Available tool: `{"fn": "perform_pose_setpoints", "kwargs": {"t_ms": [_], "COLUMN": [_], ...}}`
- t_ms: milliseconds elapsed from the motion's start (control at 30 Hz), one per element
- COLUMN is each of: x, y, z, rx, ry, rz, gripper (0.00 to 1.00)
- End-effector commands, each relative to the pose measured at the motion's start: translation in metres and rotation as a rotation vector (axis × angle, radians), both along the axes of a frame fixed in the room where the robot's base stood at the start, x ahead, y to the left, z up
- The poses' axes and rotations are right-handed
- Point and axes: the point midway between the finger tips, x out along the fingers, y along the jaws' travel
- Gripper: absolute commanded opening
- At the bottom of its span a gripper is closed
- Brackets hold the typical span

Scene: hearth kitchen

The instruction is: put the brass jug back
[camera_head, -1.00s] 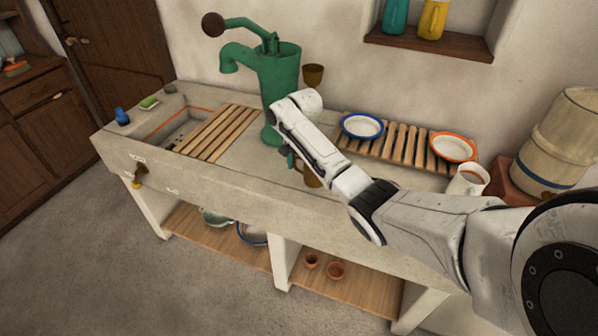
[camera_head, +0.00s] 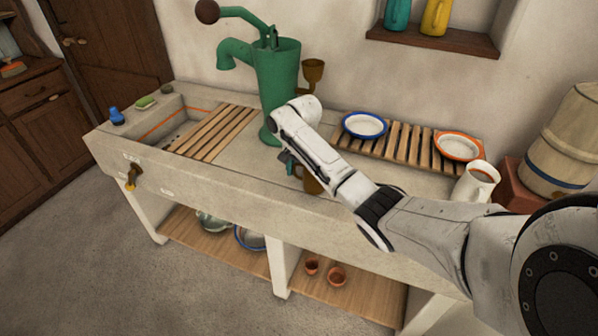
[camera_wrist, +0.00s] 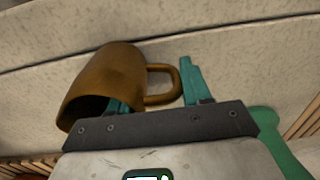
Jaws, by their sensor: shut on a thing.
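The brass jug (camera_wrist: 105,80) fills the left of the wrist view, tilted in the picture, with its open mouth toward the lower left and its loop handle on the right. My gripper (camera_wrist: 157,95) is shut on the jug. One teal finger shows at the mouth and the other to the right of the handle; the exact contact is hidden. In the head view the jug (camera_head: 312,183) shows partly behind my arm, at the front of the stone sink counter (camera_head: 245,152). I cannot tell whether its base touches the counter.
A green hand pump (camera_head: 278,85) stands left of my wrist, with a brass cup-shaped thing (camera_head: 313,72) behind it. To the right are a slatted rack with a blue-rimmed plate (camera_head: 365,125) and an orange-rimmed plate (camera_head: 458,146), and a white pitcher (camera_head: 476,183). A slatted board (camera_head: 215,133) lies left.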

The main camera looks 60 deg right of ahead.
Motion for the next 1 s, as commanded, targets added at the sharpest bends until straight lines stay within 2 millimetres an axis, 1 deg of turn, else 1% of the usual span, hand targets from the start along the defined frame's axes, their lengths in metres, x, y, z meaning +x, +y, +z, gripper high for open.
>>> {"fn": "perform_pose_setpoints", "kwargs": {"t_ms": [67, 100, 367, 600, 733, 867, 1000], "x": [0.0, 0.0, 0.0, 0.0, 0.001, -0.001, -0.002], "y": [0.0, 0.0, 0.0, 0.0, 0.0, 0.0, 0.0], "z": [-0.002, -0.003, -0.003, -0.002, 0.007, 0.027, 0.057], "rx": [0.0, 0.001, 0.0, 0.0, -0.001, -0.002, -0.003], "ry": [0.0, 0.001, 0.0, 0.0, -0.002, -0.003, -0.005], "rz": [0.0, 0.0, 0.0, 0.0, 0.001, 0.001, 0.002], "gripper": [0.0, 0.49, 0.73, 0.73, 0.73, 0.73, 0.73]}}
